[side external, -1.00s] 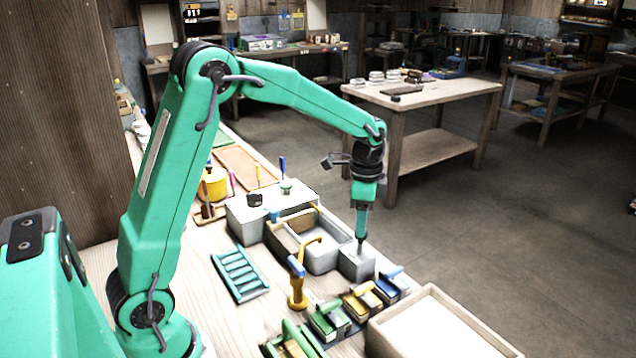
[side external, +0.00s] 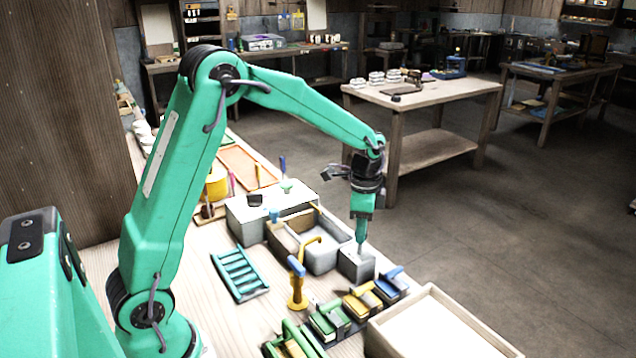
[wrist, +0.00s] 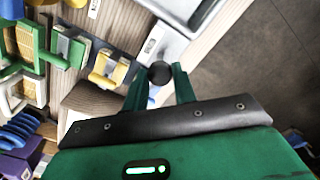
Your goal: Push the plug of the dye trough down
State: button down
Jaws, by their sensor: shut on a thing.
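The dye trough (side external: 325,255) is a grey basin at the middle of the bench. In the wrist view, the two green fingers of my gripper (wrist: 160,82) close on a dark round knob (wrist: 160,72), which looks like the top of the plug. The plug's lower part is hidden below the knob, so I cannot tell how deep it sits. A corner of a grey metal basin (wrist: 180,18) shows above.
A yellow post with a blue handle (side external: 297,268) stands left of the gripper. Several coloured clamp-like pieces (side external: 362,302) lie in front. A wooden tray (side external: 440,325) is at the front right, and a teal rack (side external: 239,273) lies at left.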

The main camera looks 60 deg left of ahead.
jog(key=shift+f, duration=1.55)
jog(key=c, duration=1.2)
grip_release()
jog(key=shift+o, duration=0.3)
jog(key=shift+r, duration=0.1)
notch_tip(320, 180, up, 7)
jog(key=shift+r, duration=0.35)
